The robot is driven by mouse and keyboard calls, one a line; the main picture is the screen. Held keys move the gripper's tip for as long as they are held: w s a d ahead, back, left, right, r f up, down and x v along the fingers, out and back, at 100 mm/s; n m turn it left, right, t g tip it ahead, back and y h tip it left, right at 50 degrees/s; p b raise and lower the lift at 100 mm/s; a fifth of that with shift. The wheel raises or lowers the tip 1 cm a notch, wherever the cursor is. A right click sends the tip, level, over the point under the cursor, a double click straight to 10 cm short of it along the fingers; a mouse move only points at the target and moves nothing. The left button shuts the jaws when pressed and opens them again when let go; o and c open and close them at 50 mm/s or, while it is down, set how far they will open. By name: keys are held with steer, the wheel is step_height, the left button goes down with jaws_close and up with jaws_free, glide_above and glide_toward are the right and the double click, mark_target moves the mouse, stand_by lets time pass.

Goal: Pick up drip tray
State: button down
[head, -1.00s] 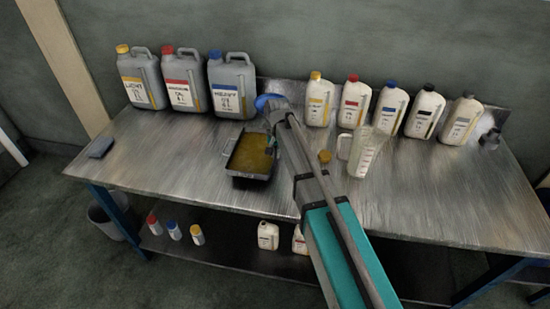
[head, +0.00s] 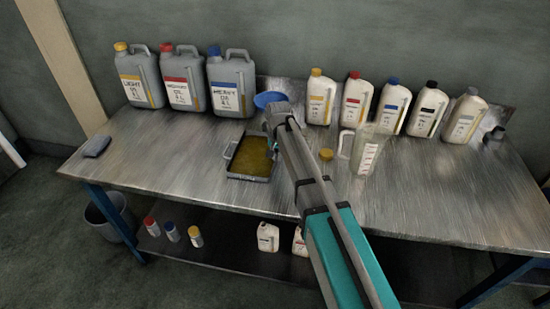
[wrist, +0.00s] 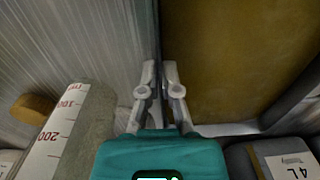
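The drip tray (head: 248,178) is a shallow dark rectangular pan with yellow-brown oil in it, at the middle of the bench in the head view. It looks level; whether it touches the bench is unclear. My gripper (wrist: 158,72) is at the tray's right side wall. In the wrist view its fingers are close together, one on each side of the thin wall, with the oily inside of the tray (wrist: 235,50) to the right. The fingertips are mostly hidden behind my arm in the head view.
A clear measuring jug (head: 367,155) and a yellow cap (head: 326,154) stand right of my arm. A blue funnel (head: 268,98) is behind the tray. Grey canisters (head: 184,82) and white bottles (head: 393,105) line the back.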

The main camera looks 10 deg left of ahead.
steer(key=shift+f, duration=0.15)
steer(key=c, duration=0.8)
jaws_free()
steer(key=shift+r, duration=0.25)
step_height(320, 180, up, 12)
steer(key=p, duration=1.2)
steer(key=shift+d, duration=0.2)
steer(key=s+d, duration=1)
steer(key=d, duration=0.3)
steer(key=s+d+n, duration=0.1)
steer(key=s+d, duration=0.9)
steer(key=d, duration=0.3)
steer(key=shift+s, duration=0.25)
